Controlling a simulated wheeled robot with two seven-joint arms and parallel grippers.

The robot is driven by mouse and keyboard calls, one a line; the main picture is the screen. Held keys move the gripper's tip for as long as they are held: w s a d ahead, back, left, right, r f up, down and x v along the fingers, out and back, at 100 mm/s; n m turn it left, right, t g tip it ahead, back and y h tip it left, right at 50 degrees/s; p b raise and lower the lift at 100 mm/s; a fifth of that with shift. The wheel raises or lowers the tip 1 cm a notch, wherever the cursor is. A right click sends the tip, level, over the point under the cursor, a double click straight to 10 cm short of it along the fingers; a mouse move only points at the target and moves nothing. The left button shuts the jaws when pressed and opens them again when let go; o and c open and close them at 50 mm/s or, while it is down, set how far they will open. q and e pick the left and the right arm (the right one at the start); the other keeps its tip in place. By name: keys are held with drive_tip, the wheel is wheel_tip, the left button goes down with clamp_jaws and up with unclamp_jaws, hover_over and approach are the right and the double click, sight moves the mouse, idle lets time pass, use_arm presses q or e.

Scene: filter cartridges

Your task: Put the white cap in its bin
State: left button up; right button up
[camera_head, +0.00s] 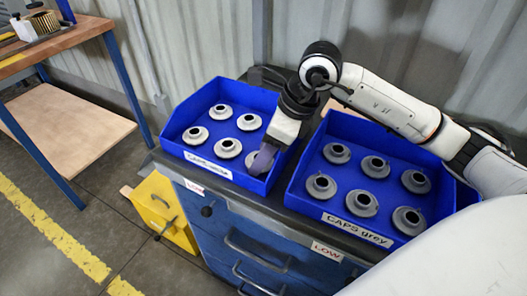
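The left blue bin (178,118) has a front label that seems to read "CAPS white". Several pale caps with dark centre holes sit in it, such as one cap (228,148) near the front. My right gripper (262,160) reaches down into this bin at its front right corner. A cap (251,158) there is partly hidden by the gripper fingers. I cannot tell whether the fingers hold it or are just beside it. My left gripper is out of view.
A second blue bin (296,190), labelled "CAPS grey", stands to the right with several caps. Both bins stand on a blue drawer cabinet (250,240) against a corrugated wall. A yellow box (163,210) stands on the floor at left, near a wooden workbench (60,45).

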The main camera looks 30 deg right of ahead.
drive_tip(key=o, duration=1.1)
drive_tip(key=shift+r, duration=0.25)
drive_tip(key=p+v, duration=0.1)
drive_tip(key=v, duration=1)
drive_tip(key=shift+s+r, duration=0.25)
drive_tip(key=shift+r, duration=0.05)
drive_tip(key=shift+d, duration=0.15)
